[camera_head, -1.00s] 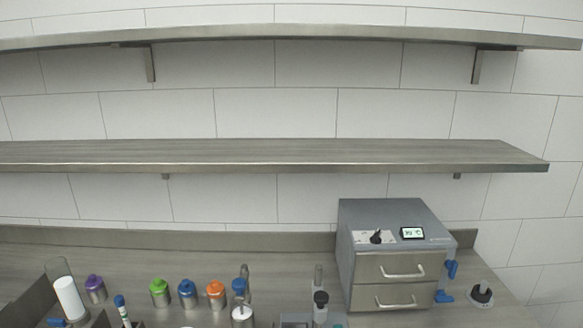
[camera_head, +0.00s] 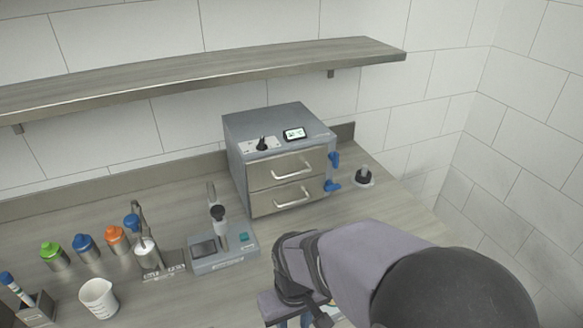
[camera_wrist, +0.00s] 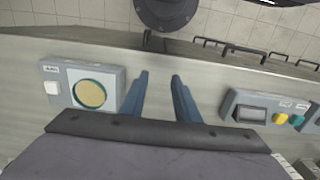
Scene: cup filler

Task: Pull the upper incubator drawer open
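The incubator (camera_head: 243,167) is a grey metal box at the back of the counter, right of centre in the head view. Its upper drawer (camera_head: 262,172) and lower drawer (camera_head: 264,204) both look shut, each with a pale bar handle. The upper handle (camera_head: 293,173) faces the front of the counter, with nothing touching it. My gripper (camera_wrist: 161,78) shows two blue fingers apart and nothing between them in the wrist view. It points down near the counter's front edge, well in front of the incubator. In the head view the fingers are mostly hidden by my arm.
A small device (camera_head: 224,262) with a dark screen stands left in front of the incubator. Blue latches (camera_head: 334,161) sit on the incubator's right side, beside a black-topped item (camera_head: 364,176). A shelf (camera_head: 200,80) hangs above. A white beaker (camera_head: 99,298) stands at front left.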

